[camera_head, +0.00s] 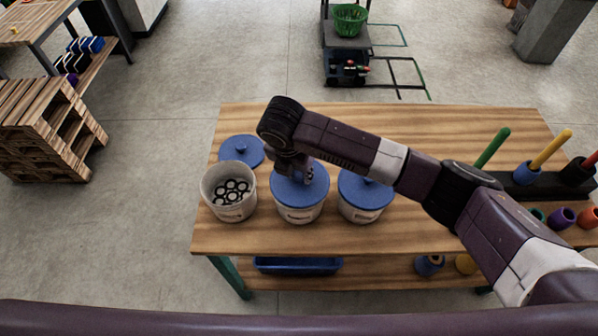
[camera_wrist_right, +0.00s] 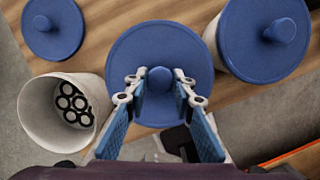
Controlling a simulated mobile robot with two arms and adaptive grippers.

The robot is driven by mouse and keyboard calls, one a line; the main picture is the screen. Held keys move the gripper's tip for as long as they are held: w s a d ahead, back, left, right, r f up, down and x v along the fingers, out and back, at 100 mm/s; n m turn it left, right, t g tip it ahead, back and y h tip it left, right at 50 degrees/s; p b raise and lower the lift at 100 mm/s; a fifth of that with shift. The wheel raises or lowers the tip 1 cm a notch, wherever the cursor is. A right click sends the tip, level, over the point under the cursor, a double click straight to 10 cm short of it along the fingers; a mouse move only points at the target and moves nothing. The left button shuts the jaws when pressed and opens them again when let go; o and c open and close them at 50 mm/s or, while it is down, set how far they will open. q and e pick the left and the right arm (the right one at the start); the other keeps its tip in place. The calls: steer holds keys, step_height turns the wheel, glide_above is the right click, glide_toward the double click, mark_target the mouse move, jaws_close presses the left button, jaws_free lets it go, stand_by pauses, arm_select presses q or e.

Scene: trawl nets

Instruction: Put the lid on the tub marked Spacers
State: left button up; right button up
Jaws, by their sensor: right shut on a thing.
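An open white tub (camera_head: 229,207) with several dark rings (camera_head: 231,190) inside stands at the left of the table. A loose blue lid (camera_head: 241,150) lies flat on the wood just behind it; both also show in the wrist view, the tub (camera_wrist_right: 38,112) and the lid (camera_wrist_right: 52,27). The middle tub (camera_head: 301,214) has a blue lid (camera_head: 283,192) over its top. My right gripper (camera_head: 306,178) is shut on that lid's knob (camera_wrist_right: 160,78). The right-hand tub (camera_head: 361,213) is covered by a blue lid (camera_head: 357,190). The tub labels are too small to read. My left gripper is out of view.
The wooden table (camera_head: 400,122) has free room behind the tubs. Coloured pegs (camera_head: 493,148) stand on a dark base at the right. A blue tray (camera_head: 298,265) lies on the lower shelf. A cart with a green basket (camera_head: 350,18) is farther back.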

steer(key=shift+f+p, duration=0.15)
steer(key=shift+p, duration=0.65)
stand_by(0.7)
stand_by(0.3)
steer(key=o, duration=1.5)
step_height(320, 180, up, 5)
steer(key=p, duration=0.5)
steer(key=shift+f, duration=0.15)
steer(key=shift+r+p, duration=0.95)
steer(key=shift+r, duration=0.25)
